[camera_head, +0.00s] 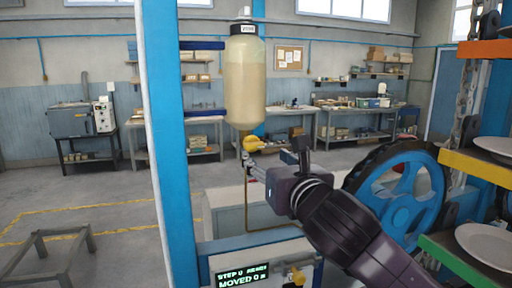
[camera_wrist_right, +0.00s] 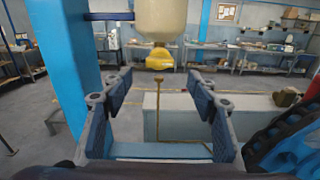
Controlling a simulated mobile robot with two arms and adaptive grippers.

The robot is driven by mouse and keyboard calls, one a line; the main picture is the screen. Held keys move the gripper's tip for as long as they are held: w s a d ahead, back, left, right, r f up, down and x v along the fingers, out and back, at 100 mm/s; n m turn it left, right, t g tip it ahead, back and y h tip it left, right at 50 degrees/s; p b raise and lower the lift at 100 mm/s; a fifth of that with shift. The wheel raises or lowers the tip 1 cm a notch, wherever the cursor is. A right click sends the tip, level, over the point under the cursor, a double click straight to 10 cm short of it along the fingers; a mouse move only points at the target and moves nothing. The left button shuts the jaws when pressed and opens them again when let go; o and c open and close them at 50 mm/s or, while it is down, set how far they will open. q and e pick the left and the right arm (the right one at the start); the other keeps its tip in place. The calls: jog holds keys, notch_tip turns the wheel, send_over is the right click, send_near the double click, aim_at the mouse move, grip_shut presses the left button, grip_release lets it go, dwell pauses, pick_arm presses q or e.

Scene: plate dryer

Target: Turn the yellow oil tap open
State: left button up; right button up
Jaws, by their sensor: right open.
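The yellow oil tap (camera_head: 251,144) sits under the cream oil tank (camera_head: 245,82), which hangs from the blue post. In the right wrist view the tap (camera_wrist_right: 160,58) is ahead of my right gripper, a little above centre, between the two fingers. My right gripper (camera_head: 272,160) is open and empty, just below and to the right of the tap in the head view. Its spread fingers also show in the right wrist view (camera_wrist_right: 160,88). They look apart from the tap. My left gripper is out of view.
A blue post (camera_head: 172,120) stands left of the tank. A thin brown pipe (camera_head: 248,205) runs down below the tap. A blue wheel with a black tyre (camera_head: 405,195) and shelves with plates (camera_head: 490,243) are at the right. A small display (camera_head: 242,276) is at the bottom.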

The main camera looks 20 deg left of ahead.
aim_at(255, 146)
jog(key=p+x, duration=0.1)
jog(key=x, duration=0.1)
jog(key=p+x, duration=0.1)
jog(key=x, duration=0.1)
jog(key=p+x, duration=0.1)
jog(key=x, duration=0.1)
jog(key=shift+w+a+r, duration=0.15)
jog(key=shift+a+r, duration=0.1)
jog(key=shift+r, duration=0.05)
jog(key=shift+w+a+f, duration=0.15)
jog(key=shift+w+a, duration=0.2)
jog(key=shift+w, duration=0.25)
jog(key=c, duration=1.2)
jog(key=shift+o, duration=0.2)
